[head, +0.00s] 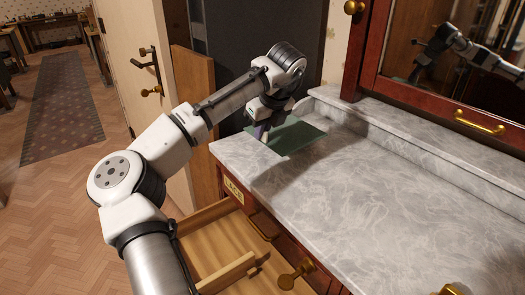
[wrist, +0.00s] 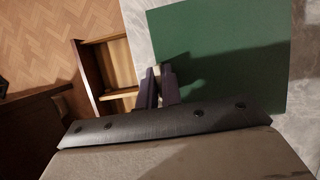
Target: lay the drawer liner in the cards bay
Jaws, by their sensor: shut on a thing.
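The drawer liner is a flat dark green sheet (head: 295,136), held level just above the left end of the marble top. It also fills the upper right of the wrist view (wrist: 215,50). My gripper (head: 262,130) is shut on its left edge; its fingertips (wrist: 160,80) show in the wrist view. An open wooden drawer (head: 218,238) lies below the marble top, left of and lower than the liner. A wooden divider (head: 228,272) splits it into bays. The drawer also shows in the wrist view (wrist: 92,68). I cannot tell which bay is for cards.
The grey marble top (head: 350,180) is mostly clear. A small label (head: 233,189) on the front is too small to read surely. A mirror (head: 450,60) rises behind; a door (head: 135,60) stands left. Floor is free further left.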

